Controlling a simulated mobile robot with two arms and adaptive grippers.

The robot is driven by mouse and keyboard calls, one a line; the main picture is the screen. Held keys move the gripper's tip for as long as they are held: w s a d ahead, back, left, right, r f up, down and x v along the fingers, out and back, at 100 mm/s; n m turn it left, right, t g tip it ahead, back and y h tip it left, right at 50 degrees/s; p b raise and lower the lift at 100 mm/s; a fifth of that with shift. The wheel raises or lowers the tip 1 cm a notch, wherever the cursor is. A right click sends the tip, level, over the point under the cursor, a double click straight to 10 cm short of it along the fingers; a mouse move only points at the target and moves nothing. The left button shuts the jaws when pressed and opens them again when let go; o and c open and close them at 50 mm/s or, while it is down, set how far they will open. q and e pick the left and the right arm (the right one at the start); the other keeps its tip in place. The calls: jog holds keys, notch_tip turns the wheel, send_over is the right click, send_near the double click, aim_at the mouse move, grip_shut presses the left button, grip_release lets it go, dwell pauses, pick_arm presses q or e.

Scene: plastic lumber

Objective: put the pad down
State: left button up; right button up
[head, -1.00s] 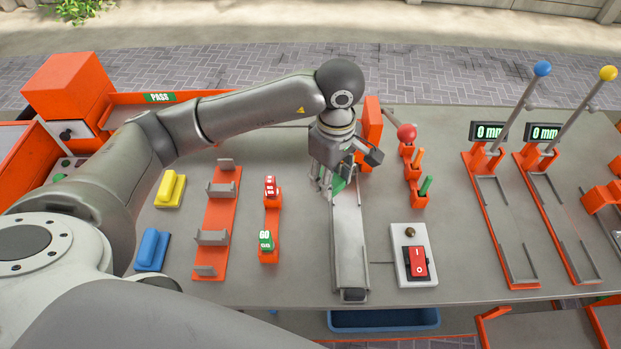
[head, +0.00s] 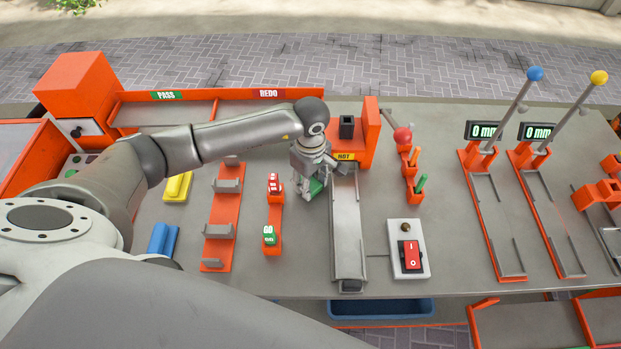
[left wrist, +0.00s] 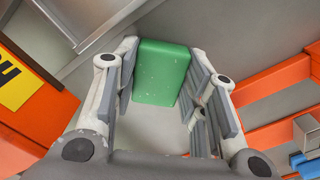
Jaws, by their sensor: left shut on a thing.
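The green pad (head: 316,186) is a small block held in my left gripper (head: 311,192). In the left wrist view the pad (left wrist: 161,72) sits between the two finger pads of the gripper (left wrist: 163,80). In the head view it hangs just left of the upper end of the grey channel (head: 347,240), right of the orange stand with the GO and red tags (head: 272,215). I cannot tell whether its underside touches the table. A yellow pad (head: 177,187) and a blue pad (head: 162,240) lie at the left. My right gripper is not in view.
An orange machine (head: 368,140) stands behind the channel. An orange rack with grey brackets (head: 221,220) is at left. A red switch box (head: 409,248) and a stand with red knob and pens (head: 410,170) are at right. Bare table lies between the tag stand and the channel.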

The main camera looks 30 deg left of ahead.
pick_arm(q)
jog(key=shift+f, duration=0.15)
jog(key=o, duration=1)
